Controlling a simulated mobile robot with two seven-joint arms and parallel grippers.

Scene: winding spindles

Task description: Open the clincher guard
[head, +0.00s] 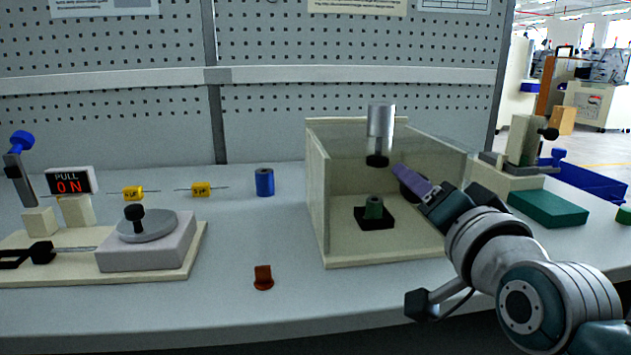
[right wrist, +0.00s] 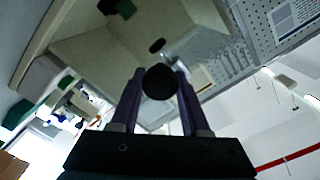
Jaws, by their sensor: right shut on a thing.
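The clincher has a silver cylinder with a black tip (head: 379,130) above a black base holding a green piece (head: 373,208). A cream, box-like housing with see-through parts (head: 318,190) stands around it. I cannot clearly tell which panel is the guard or how far it stands open. My right gripper (head: 408,180) reaches in from the right, its purple fingers shut on a round black knob, partly hidden in the head view. In the right wrist view the knob (right wrist: 160,82) sits between the two fingers. My left gripper is not in view.
A red-brown piece (head: 263,278) and a blue cylinder (head: 264,182) stand left of the housing. Two yellow components (head: 201,190) lie farther left, near a winding fixture (head: 145,245) and an ON sign (head: 70,181). A green block (head: 547,208) lies right. The front middle is mostly clear.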

